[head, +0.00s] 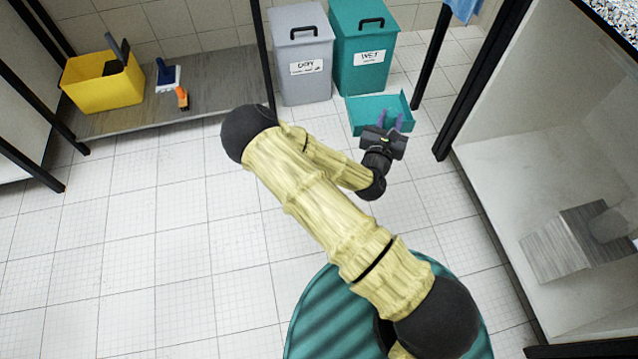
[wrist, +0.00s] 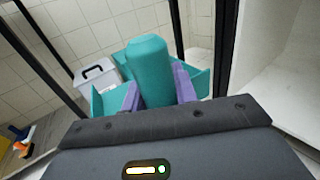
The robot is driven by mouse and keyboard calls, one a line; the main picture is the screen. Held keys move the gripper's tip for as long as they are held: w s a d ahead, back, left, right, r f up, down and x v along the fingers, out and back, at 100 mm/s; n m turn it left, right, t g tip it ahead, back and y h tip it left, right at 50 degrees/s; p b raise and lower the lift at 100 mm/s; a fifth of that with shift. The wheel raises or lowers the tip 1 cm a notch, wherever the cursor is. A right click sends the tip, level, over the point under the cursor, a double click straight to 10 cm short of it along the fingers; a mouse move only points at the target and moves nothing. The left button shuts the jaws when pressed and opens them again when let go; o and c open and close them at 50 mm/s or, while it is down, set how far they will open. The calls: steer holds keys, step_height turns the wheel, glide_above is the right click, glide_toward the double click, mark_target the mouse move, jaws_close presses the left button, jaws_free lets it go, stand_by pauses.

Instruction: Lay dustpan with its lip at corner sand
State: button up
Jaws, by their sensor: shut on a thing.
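The teal dustpan (head: 365,108) is near the floor at the back right in the head view, in front of the two bins. My gripper (head: 390,119) is at its near side, its purple fingers shut on the dustpan. In the wrist view the thick teal handle (wrist: 150,68) stands between the two purple fingers, with the pan's side walls showing beyond on both sides. I cannot tell whether the pan touches the floor. I can make out no sand in either view; the dustpan and handle hide part of the corner.
A grey bin (head: 303,85) and a teal bin (head: 362,50) stand against the back wall. A black post (head: 432,58) rises just right of the dustpan. A yellow box (head: 103,88), a blue brush (head: 167,76) and an orange-handled tool (head: 182,98) are on the left shelf. Tiled floor at left is clear.

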steer(key=w+a+f+b, duration=0.2)
steer(key=a+f+b, duration=0.4)
steer(key=f, duration=0.7)
steer(key=w+a+f+y+b, duration=0.1)
steer(key=a+f+b, duration=0.5)
steer(key=f, duration=0.7)
steer(key=w+a+f+n+b, duration=0.1)
steer(key=w+a+f+b, duration=0.2)
steer(key=f, duration=1)
steer(key=a+b, duration=0.2)
steer(key=b, duration=0.1)
steer(key=shift+a+f+y+b, duration=0.15)
steer(key=shift+a+y+b, duration=0.15)
steer(key=shift+a+y, duration=0.1)
steer(key=shift+w, duration=0.1)
step_height(320, 180, down, 6)
steer(key=b, duration=0.4)
steer(key=shift+f+b, duration=0.15)
steer(key=shift+b, duration=0.2)
step_height(320, 180, down, 4)
steer(key=b, duration=0.3)
steer(key=shift+r, duration=0.2)
